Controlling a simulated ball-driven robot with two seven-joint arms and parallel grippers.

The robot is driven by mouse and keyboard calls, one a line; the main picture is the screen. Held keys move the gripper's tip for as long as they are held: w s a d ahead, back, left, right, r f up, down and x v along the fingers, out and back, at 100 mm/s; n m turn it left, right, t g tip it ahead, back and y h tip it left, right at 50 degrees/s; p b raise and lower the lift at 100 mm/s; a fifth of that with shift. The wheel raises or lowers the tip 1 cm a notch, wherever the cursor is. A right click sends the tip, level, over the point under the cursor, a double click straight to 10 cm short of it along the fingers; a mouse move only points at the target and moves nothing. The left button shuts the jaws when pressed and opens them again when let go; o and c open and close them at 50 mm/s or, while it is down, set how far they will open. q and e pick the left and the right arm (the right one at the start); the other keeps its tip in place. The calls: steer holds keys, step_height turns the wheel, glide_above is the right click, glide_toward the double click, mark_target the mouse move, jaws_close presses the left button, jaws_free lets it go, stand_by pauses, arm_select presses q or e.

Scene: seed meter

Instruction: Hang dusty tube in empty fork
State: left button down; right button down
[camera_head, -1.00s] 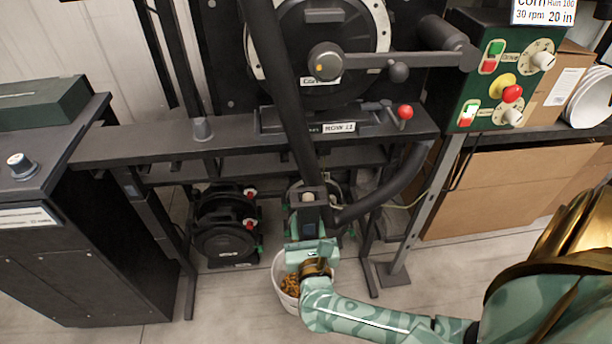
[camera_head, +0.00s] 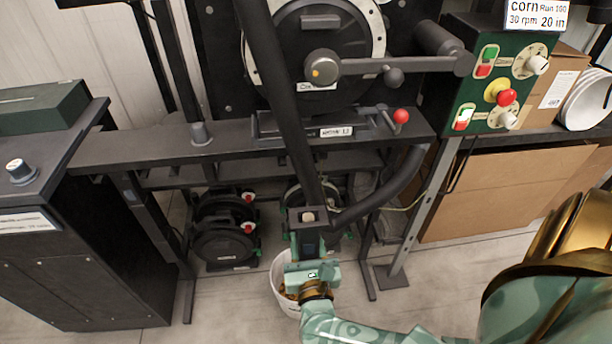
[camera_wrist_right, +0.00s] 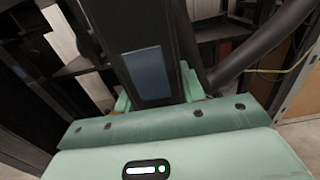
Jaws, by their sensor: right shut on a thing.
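A long dark tube (camera_head: 285,120) runs down from the top of the head view, in front of the machine, to a dark block with a pale round knob. My right gripper (camera_head: 308,240) is shut on the tube's lower end, just below that block. In the right wrist view the dark tube piece (camera_wrist_right: 150,70), with a blue-grey panel, sits between my pale green fingers (camera_wrist_right: 155,92). A curved black hose (camera_head: 385,195) passes just right of the tube. I cannot make out an empty fork for certain. My left gripper is not in view.
A white bucket (camera_head: 282,295) stands on the floor behind my right gripper. A dark rail (camera_head: 240,145) crosses behind the tube, with a red-knobbed lever (camera_head: 401,116). Black reels (camera_head: 222,245) sit lower left. A green control box (camera_head: 500,75) and cardboard boxes (camera_head: 500,195) are at right.

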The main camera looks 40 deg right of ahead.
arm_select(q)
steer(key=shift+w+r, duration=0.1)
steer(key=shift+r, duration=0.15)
arm_select(e)
steer(key=shift+v, duration=3.5)
